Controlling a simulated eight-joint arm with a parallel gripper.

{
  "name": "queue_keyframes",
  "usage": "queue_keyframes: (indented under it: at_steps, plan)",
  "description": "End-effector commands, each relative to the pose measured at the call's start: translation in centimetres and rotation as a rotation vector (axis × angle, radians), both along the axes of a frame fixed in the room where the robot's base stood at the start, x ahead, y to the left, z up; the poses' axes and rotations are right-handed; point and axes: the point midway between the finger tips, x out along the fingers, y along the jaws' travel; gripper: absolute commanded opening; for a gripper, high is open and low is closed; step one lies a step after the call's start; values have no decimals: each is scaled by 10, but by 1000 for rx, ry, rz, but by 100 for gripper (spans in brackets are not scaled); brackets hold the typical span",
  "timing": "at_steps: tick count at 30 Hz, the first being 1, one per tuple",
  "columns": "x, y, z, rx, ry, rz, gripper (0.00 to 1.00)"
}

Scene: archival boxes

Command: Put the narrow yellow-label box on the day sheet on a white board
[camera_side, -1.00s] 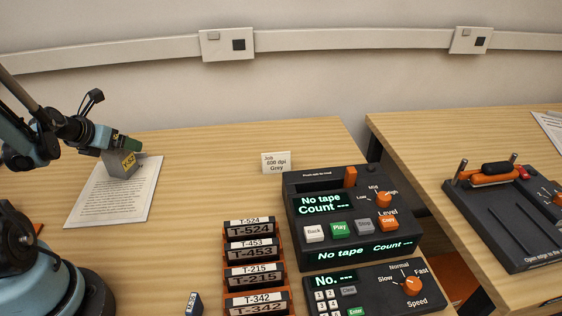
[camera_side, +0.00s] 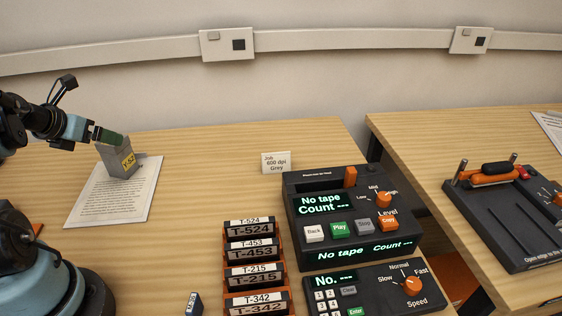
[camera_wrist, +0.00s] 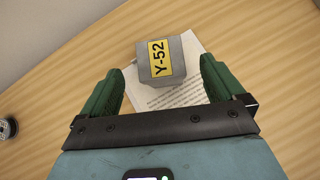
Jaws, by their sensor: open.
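The narrow grey box (camera_side: 118,160) with a yellow label reading Y-52 stands upright on the printed day sheet (camera_side: 110,203), near the sheet's far end, in the side view. My gripper (camera_side: 118,137) is at the upper part of the box in the side view. In the wrist view its green fingers (camera_wrist: 160,82) are spread apart, with gaps on both sides of the box.
A rack of labelled tapes (camera_side: 252,262) stands at the front middle, beside a dark tape machine (camera_side: 350,215) and a keypad unit (camera_side: 365,289). A small job card (camera_side: 276,162) stands behind them. Bare table lies between the sheet and the rack.

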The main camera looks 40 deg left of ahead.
Motion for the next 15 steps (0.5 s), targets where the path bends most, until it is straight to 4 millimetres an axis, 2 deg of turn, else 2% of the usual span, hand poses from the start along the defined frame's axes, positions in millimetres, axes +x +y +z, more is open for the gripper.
queue_keyframes:
  at_steps: [5, 8, 11, 15]
  plan:
    - [1, -6, 3, 25, 15, -40, 96]
    - [10, -19, 4, 110, 64, -172, 96]
    - [24, -44, 5, 264, 144, -404, 96]
    - [42, -86, 8, 553, 261, -821, 96]
